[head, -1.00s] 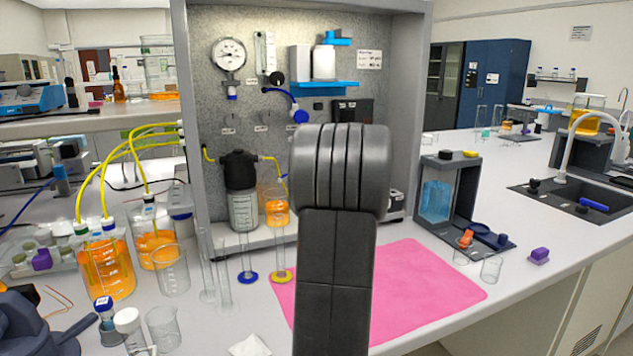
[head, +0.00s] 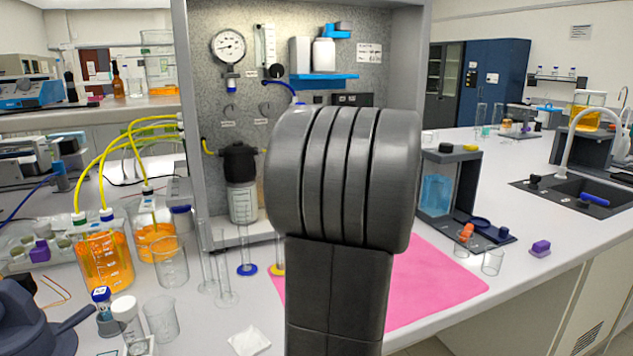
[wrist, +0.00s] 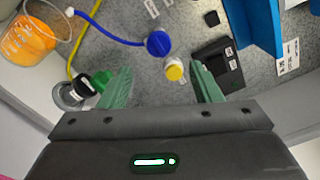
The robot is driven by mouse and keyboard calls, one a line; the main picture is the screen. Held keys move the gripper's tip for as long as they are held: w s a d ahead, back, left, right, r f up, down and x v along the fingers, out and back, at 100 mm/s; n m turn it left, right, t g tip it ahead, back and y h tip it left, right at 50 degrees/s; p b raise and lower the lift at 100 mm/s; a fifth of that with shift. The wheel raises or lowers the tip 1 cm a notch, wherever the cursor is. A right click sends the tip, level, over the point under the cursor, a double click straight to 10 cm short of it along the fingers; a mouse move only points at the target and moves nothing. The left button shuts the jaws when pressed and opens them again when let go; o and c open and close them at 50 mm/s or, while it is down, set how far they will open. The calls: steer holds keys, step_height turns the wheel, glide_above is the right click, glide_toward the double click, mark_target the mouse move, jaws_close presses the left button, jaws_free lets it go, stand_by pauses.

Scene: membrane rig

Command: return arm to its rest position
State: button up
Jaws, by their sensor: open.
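My gripper (wrist: 160,88) shows in the wrist view with its two green fingers spread apart and nothing between them. It faces the grey speckled panel of the rig. Beyond the fingers are a blue cap (wrist: 158,43) on a blue tube and a yellow-and-white fitting (wrist: 174,69). In the head view my dark arm rises in front of the rig and hides the gripper, part of the panel and part of the pink mat (head: 432,285).
Beakers of orange liquid (head: 106,262) with yellow tubes stand at the left. Glass cylinders (head: 226,280) and an empty beaker (head: 161,318) stand near the front. A small stand with a blue container (head: 436,196) is right of my arm. The pink mat's visible part is bare.

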steer(key=p+x, duration=0.2)
steer(key=x, duration=1)
steer(key=shift+w, duration=0.1)
steer(key=m+p, duration=0.2)
steer(key=p, duration=0.1)
steer(key=shift+d+r, duration=0.15)
steer(key=shift+r, duration=0.05)
steer(key=shift+f+m+p, duration=0.15)
steer(key=shift+m+p, duration=0.55)
steer(key=shift+p, duration=0.2)
steer(key=m+p, duration=0.2)
steer(key=p, duration=0.2)
steer(key=shift+m, duration=0.4)
steer(key=m+p, duration=0.6)
steer(key=p, duration=0.5)
steer(key=shift+s+f+m, duration=0.15)
steer(key=shift+s+m, duration=0.15)
steer(key=shift+b+v, duration=0.85)
steer(key=shift+v, duration=1.75)
steer(key=shift+f, duration=0.1)
